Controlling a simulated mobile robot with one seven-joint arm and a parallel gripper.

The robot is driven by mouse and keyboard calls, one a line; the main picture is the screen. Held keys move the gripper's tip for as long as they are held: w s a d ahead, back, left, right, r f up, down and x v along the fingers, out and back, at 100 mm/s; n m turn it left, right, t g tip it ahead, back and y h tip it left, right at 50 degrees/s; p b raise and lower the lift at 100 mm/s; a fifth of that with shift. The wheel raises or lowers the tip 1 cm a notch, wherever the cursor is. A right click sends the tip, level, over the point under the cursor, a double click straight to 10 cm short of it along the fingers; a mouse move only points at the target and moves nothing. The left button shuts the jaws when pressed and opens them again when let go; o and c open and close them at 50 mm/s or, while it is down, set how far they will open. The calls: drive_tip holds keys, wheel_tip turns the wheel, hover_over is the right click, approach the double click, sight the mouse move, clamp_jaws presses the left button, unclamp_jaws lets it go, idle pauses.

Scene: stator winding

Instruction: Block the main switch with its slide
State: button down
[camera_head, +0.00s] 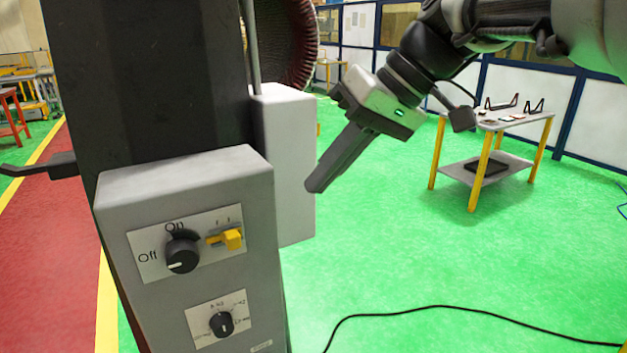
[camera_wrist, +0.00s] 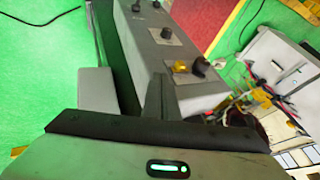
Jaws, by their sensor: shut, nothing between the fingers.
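The main switch (camera_head: 182,254) is a black round knob on a white plate marked On and Off, on the front of a grey control box. Its white mark points left, toward Off. The yellow slide (camera_head: 232,239) sits just right of the knob on the same plate. In the wrist view the yellow slide (camera_wrist: 180,67) and the black knob (camera_wrist: 199,67) show on the box face, past my fingers. My gripper (camera_head: 313,187) is shut and empty, in the air to the right of the box, apart from the switch and slide.
The control box (camera_head: 190,180) also bears a lower black dial (camera_head: 221,324). A second grey box (camera_head: 290,165) stands behind it, against a dark column (camera_head: 150,80). A table (camera_head: 505,125) with yellow legs stands at the back right. A black cable (camera_head: 440,308) lies on the open green floor.

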sight(226, 240)
drive_tip(key=shift+w+a+r, duration=0.2)
drive_tip(key=shift+w+a, duration=0.1)
drive_tip(key=shift+w, duration=0.3)
drive_tip(key=a+f, duration=0.2)
drive_tip(key=a, duration=0.1)
drive_tip(key=a+f, duration=0.3)
drive_tip(key=s+a+f+b, duration=0.1)
drive_tip(key=a+f, duration=0.1)
drive_tip(key=f, duration=0.1)
drive_tip(key=shift+a, duration=0.4)
drive_tip(key=shift+s+a, duration=0.2)
drive_tip(key=shift+a, duration=0.1)
